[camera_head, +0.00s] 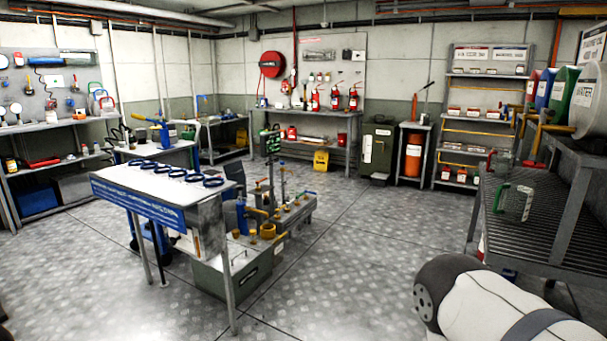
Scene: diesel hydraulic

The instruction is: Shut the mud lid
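I cannot pick out a mud lid for certain in the head view. A dark green cabinet or bin (377,150) with a pale label stands against the back wall; whether it has a lid, open or shut, is too small to tell. A clear vessel with a green handle (515,203) stands on the dark slatted bench at the right; I cannot tell if it has a lid. Neither of my grippers is in view. A white and dark grey link of my arm shows at the lower right.
A white-topped table (165,180) with blue rings stands left of centre, beside a low bench (300,215) with valves and fittings. The slatted bench (545,205) borders the right side. Shelves and wall benches line the room. The patterned metal floor (360,250) between is clear.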

